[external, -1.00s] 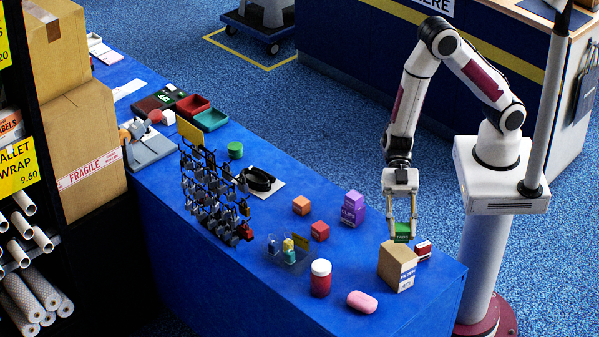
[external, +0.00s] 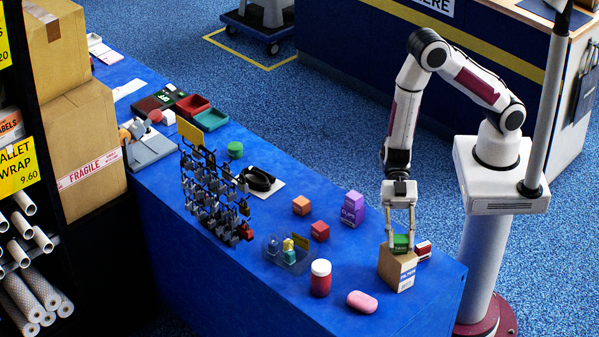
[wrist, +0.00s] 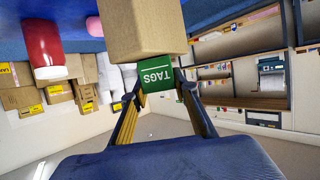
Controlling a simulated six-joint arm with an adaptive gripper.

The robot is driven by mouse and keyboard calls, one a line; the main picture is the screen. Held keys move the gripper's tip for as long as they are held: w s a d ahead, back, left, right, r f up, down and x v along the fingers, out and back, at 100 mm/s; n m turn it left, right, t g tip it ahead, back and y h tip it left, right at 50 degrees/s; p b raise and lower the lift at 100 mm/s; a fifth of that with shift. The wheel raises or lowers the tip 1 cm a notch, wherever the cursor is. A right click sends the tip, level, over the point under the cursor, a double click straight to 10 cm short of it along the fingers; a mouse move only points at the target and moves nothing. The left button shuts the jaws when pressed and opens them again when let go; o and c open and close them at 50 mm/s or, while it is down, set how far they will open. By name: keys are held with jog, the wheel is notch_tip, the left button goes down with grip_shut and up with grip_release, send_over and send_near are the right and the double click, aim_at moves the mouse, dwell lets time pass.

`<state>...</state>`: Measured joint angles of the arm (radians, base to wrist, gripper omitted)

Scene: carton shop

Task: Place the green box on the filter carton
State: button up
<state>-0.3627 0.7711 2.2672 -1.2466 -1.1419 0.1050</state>
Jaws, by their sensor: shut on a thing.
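The green box (external: 401,242) is held between the fingers of my gripper (external: 401,238), which is shut on it. In the wrist view the green box (wrist: 158,75) shows the word TAGS and sits between the two fingertips. The filter carton (external: 397,268) is a brown cardboard box with a white and blue label, standing at the near right of the blue table. The green box is at the carton's top; I cannot tell whether it touches. The carton (wrist: 140,28) also shows plain brown in the wrist view.
A red and white box (external: 423,249) stands right behind the carton. A purple box (external: 352,209), a red cube (external: 320,231), a red jar (external: 320,279) and a pink soap-like block (external: 362,301) stand to the left. The table's right edge is close.

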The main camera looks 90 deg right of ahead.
jog(key=o, duration=1.1)
jog(key=shift+f, duration=0.1)
jog(key=v, duration=1.2)
dwell(0.4)
